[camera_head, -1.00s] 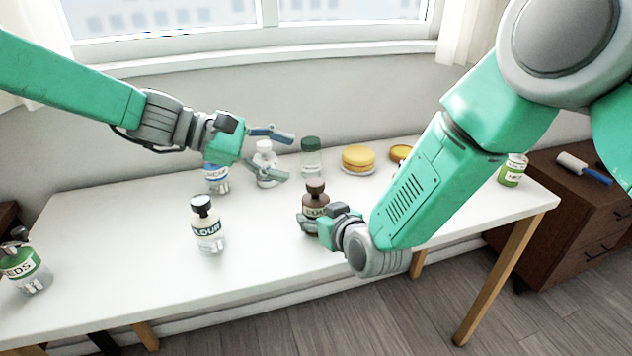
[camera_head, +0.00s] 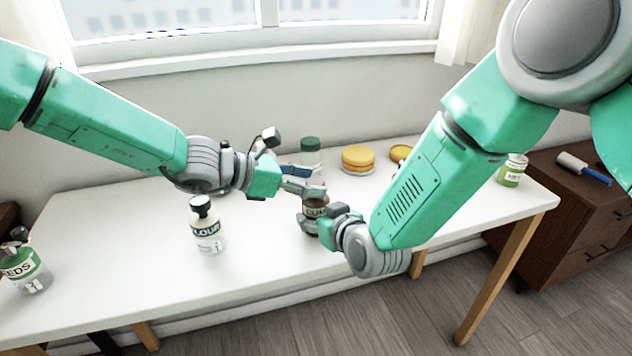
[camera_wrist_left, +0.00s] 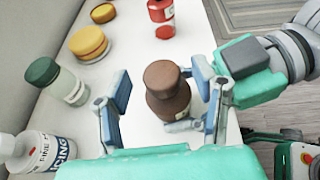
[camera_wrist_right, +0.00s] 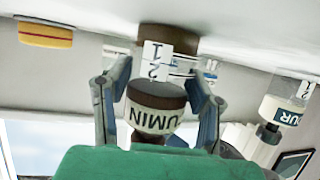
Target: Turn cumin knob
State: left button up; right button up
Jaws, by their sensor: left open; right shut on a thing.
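The cumin jar (camera_head: 315,211) is brown with a pale label and stands upright on the white table. In the left wrist view its round brown lid (camera_wrist_left: 163,77) faces up between the fingers of my left gripper (camera_wrist_left: 162,92). My left gripper (camera_head: 308,180) is open around the jar's top, and it hides the lid in the head view. My right gripper (camera_head: 316,226) is shut on the jar lower down. In the right wrist view, upside down, the CUMIN label (camera_wrist_right: 153,117) and a white number band (camera_wrist_right: 157,60) show between the right fingers.
A flour jar (camera_head: 207,228) stands left of the cumin jar. A green-lidded jar (camera_head: 311,153) and a yellow round item (camera_head: 358,158) are behind it. A green-labelled jar (camera_head: 512,171) stands at the right, another (camera_head: 28,270) at the far left. The table's front middle (camera_head: 250,280) is clear.

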pick_arm(q)
jog(key=shift+x, duration=0.8)
grip_shut()
jog(key=shift+r, duration=0.1)
jog(key=m+g, duration=0.2)
jog(key=shift+w+m+g+h, duration=0.15)
jog(key=shift+m+g+h, duration=0.15)
jog(key=shift+h, duration=0.1)
jog(key=m+g, duration=0.3)
jog(key=shift+g, duration=0.3)
jog(key=shift+a, duration=0.1)
